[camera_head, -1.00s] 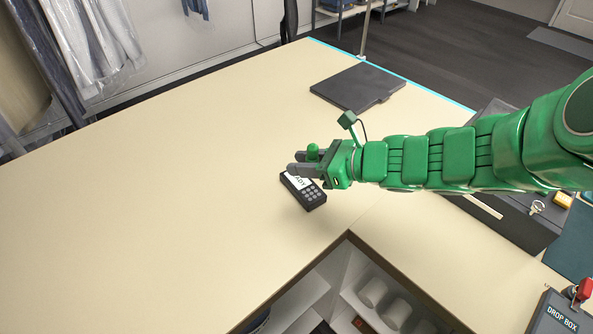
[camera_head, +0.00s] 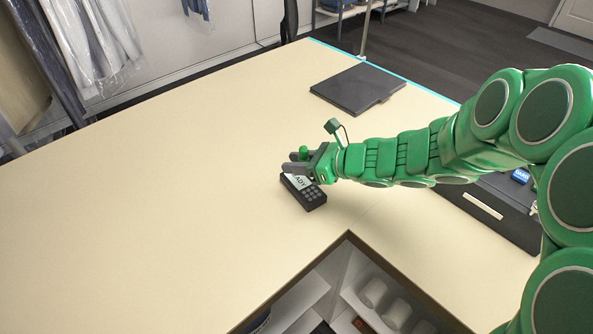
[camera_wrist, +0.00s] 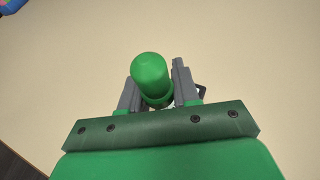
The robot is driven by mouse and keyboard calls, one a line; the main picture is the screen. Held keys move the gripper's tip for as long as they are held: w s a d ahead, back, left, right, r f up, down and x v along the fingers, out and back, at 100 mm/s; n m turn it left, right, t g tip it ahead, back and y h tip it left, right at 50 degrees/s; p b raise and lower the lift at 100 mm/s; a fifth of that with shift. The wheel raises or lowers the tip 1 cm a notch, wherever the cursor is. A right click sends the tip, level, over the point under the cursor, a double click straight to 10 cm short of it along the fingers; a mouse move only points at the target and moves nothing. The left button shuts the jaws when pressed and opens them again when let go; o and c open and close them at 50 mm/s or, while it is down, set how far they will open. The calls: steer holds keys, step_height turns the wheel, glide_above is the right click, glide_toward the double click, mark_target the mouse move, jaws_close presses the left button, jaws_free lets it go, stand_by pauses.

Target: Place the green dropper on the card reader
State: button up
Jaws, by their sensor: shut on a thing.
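The green dropper (camera_wrist: 151,76) is between the two grey fingers of my gripper (camera_wrist: 156,92) in the wrist view, its rounded top toward the camera. In the head view my gripper (camera_head: 297,162) is shut on the dropper (camera_head: 304,152), whose green top shows above the fingers. The card reader (camera_head: 303,191) is a black keypad device with a light screen, lying on the counter just below the gripper in the picture. The gripper hides its far edge. A small corner of it shows behind the right finger in the wrist view. I cannot tell whether the dropper touches the reader.
The cream counter (camera_head: 170,190) is clear to the left. A dark flat pad (camera_head: 357,87) lies toward the back. A dark box (camera_head: 490,205) stands at the right under my arm. An open shelf recess (camera_head: 335,283) cuts into the counter's front.

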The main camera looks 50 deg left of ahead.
mark_target(296, 182)
steer(key=shift+w+a+f, duration=0.1)
steer(key=shift+a+f, duration=0.1)
steer(key=shift+f, duration=1.6)
steer(key=shift+f, duration=0.1)
steer(key=o, duration=1)
steer(key=shift+w+d+r, duration=0.15)
steer(key=shift+d+r, duration=0.05)
steer(key=shift+r, duration=0.05)
steer(key=v, duration=1.1)
steer(key=shift+d+r, duration=0.2)
